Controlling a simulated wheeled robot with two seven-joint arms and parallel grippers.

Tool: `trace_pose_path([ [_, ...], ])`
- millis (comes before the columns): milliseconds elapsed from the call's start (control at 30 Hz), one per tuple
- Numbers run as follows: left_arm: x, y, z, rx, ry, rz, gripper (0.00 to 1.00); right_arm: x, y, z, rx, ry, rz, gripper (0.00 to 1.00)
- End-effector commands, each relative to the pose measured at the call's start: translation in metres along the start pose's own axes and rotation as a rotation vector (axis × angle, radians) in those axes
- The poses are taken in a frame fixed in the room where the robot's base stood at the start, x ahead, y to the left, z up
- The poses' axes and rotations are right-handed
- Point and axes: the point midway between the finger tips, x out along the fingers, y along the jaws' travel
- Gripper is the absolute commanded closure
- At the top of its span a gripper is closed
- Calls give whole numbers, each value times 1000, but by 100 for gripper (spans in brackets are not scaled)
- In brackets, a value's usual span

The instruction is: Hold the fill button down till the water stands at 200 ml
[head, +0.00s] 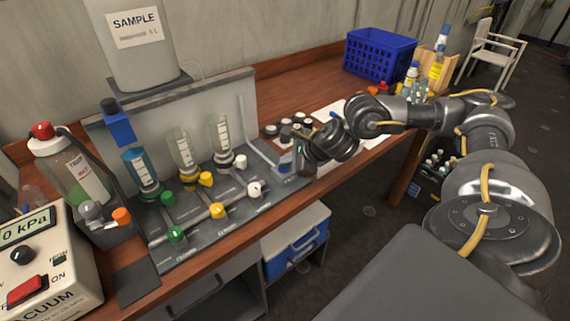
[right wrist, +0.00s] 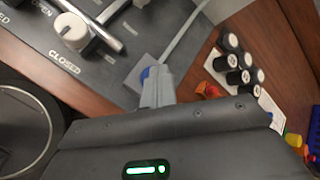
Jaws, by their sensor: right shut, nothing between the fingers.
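My right gripper (head: 284,168) is shut and empty, pointing down at the right end of the grey valve panel (head: 200,238). In the right wrist view its fingertips (right wrist: 155,78) are at a small blue button (right wrist: 146,73) on a grey block; I cannot tell whether they press it. The fingers partly cover the button. Three graduated vessels stand on the panel: a left one with blue liquid (head: 141,172), a middle one (head: 186,155) and a right one (head: 220,136). Their marks are too small to read. My left gripper is out of view.
White (head: 255,189), yellow and green valve knobs stand on the panel. A vacuum unit (head: 45,265) is at the left, a large sample tank (head: 130,55) behind, and a blue crate (head: 380,55) at the back right.

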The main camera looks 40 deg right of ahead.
Motion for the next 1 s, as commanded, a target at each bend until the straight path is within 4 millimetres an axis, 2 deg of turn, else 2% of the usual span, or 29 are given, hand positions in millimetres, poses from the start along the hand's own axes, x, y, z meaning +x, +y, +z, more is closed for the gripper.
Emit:
trace_pose_path([
  [367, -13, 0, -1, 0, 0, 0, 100, -12, -8, 8, 0, 1, 1, 100],
  [767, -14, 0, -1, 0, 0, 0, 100, -13, -10, 9, 0, 0, 1, 100],
  [1000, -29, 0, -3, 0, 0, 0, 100, -26, -19, 19, 0, 0, 1, 100],
])
